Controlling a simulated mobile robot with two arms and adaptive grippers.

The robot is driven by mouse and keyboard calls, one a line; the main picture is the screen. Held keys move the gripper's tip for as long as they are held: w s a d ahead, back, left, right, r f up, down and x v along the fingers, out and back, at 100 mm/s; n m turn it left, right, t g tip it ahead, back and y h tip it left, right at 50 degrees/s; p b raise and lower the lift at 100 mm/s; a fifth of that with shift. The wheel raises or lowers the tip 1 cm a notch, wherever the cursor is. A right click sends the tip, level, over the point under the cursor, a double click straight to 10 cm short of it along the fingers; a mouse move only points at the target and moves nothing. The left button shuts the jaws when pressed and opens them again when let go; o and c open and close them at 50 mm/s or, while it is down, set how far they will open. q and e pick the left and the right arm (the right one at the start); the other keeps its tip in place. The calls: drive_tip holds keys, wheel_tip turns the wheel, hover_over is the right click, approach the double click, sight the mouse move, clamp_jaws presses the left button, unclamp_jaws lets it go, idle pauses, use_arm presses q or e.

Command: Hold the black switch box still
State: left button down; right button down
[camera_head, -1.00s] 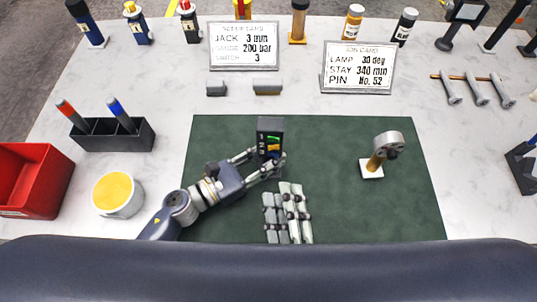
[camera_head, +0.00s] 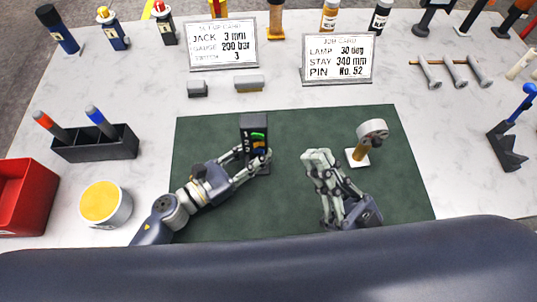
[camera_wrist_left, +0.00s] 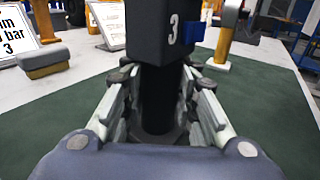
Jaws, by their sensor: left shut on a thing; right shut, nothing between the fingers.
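The black switch box (camera_head: 254,128) stands upright on the green mat (camera_head: 290,130), with coloured switches on its face. In the left wrist view the box (camera_wrist_left: 160,25) shows a white number 3 and a blue part at its side. My left gripper (camera_head: 257,158) is shut on the box's lower part, with a finger on each side in the left wrist view (camera_wrist_left: 160,85). My right gripper (camera_head: 318,157) is shut and empty over the mat, to the right of the box and apart from it.
A round-headed device (camera_head: 371,133) on a white base stands on the mat's right. Two cards, the setup card (camera_head: 222,45) and the job card (camera_head: 338,58), stand behind. A pen holder (camera_head: 95,143), yellow-topped cup (camera_head: 105,205) and red bin (camera_head: 25,198) are at left.

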sight(259, 144)
drive_tip(key=d+f+n+g, duration=0.1)
drive_tip(key=f+n+g, duration=0.2)
drive_tip(key=n, duration=0.5)
drive_tip(key=d+f+n+g, duration=0.1)
drive_tip(key=f+n+g, duration=0.2)
drive_tip(key=n+g, duration=0.3)
drive_tip(key=d+f+n+g+y, duration=0.1)
drive_tip(key=f+n+g, duration=0.3)
drive_tip(key=n, duration=0.7)
drive_tip(key=shift+g, duration=0.3)
drive_tip(key=shift+s+f, duration=0.1)
drive_tip(key=w+d+x, duration=0.1)
drive_tip(key=w+x, duration=0.1)
drive_tip(key=x, duration=1)
drive_tip(key=shift+w+a, duration=0.35)
drive_tip(key=shift+w, duration=0.05)
drive_tip(key=shift+a, duration=0.1)
